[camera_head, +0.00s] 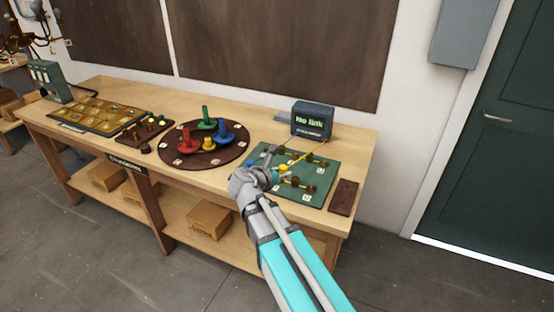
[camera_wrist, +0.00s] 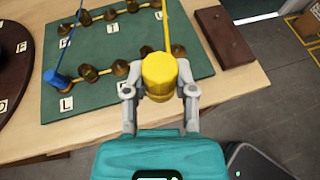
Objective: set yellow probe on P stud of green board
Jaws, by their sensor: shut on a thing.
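My gripper (camera_wrist: 160,92) is shut on the yellow probe (camera_wrist: 160,75), which has a yellow lead running up from it. In the head view the yellow probe (camera_head: 283,168) shows just past my gripper (camera_head: 268,177), over the green board (camera_head: 331,176). In the wrist view the probe is over the near edge of the green board (camera_wrist: 95,48), beside a row of brass studs (camera_wrist: 121,68). I cannot tell whether it touches a stud. I cannot make out a P label. The blue probe (camera_wrist: 57,80) stands at the row's left end, near an L label (camera_wrist: 66,103).
A meter (camera_head: 311,121) reading "No link" stands behind the board. A round dark tray (camera_head: 171,152) with red, green and blue pieces is to the left. A dark brown block (camera_head: 343,197) lies right of the board. The bench (camera_head: 350,150) has some clear top around the meter.

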